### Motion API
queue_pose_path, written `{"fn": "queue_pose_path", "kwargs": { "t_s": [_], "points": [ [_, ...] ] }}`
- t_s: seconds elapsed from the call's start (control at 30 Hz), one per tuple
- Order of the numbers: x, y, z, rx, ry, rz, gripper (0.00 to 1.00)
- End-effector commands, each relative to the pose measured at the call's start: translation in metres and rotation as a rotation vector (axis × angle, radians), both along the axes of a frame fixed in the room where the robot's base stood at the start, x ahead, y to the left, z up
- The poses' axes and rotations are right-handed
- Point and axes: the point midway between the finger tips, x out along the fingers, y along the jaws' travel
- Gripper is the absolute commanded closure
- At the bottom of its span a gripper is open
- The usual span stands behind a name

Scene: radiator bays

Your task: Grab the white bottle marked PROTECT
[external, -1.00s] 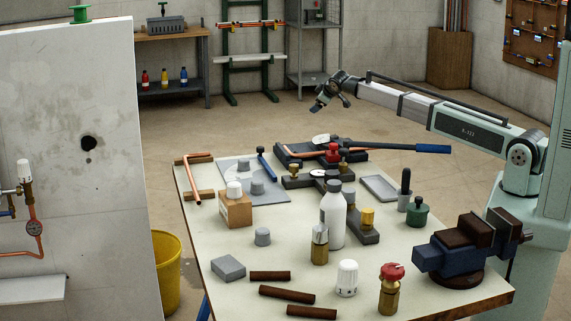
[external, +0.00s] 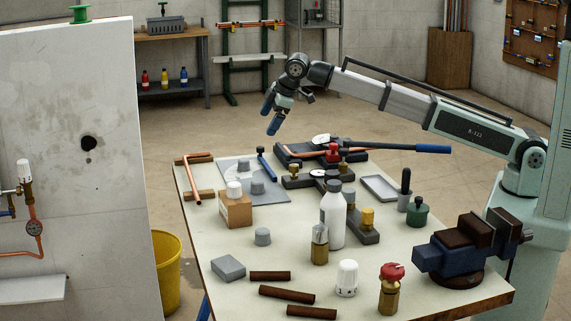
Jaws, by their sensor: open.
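A white bottle (external: 333,222) with a grey cap stands upright near the middle of the workbench. No lettering can be read on it from here, so I cannot tell whether it is marked PROTECT. A brass valve fitting stands in front of its lower left part. My gripper (external: 270,118) is open and empty, in the air above the far side of the bench, well behind and to the left of the bottle. Its blue-tipped fingers point down and touch nothing.
A brass valve (external: 319,246), a cardboard box (external: 236,210) and a dark block with a yellow-capped fitting (external: 367,220) stand close around the bottle. A blue vise (external: 455,258) is at the right. Dark pipe pieces (external: 285,293) lie in front.

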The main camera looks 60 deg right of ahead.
Motion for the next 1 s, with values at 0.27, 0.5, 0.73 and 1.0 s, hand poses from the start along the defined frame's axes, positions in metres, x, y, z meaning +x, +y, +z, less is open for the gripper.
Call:
{"fn": "queue_pose_path", "kwargs": {
  "t_s": [0.27,0.5,0.73,1.0],
  "points": [
    [-0.092,0.128,0.029,0.009,0.127,0.228,0.04],
    [-0.187,0.216,0.054,-0.001,0.239,0.436,0.04],
    [-0.284,0.278,0.079,-0.025,0.340,0.638,0.04],
    [-0.356,0.310,0.097,-0.051,0.412,0.785,0.04]
  ]
}}
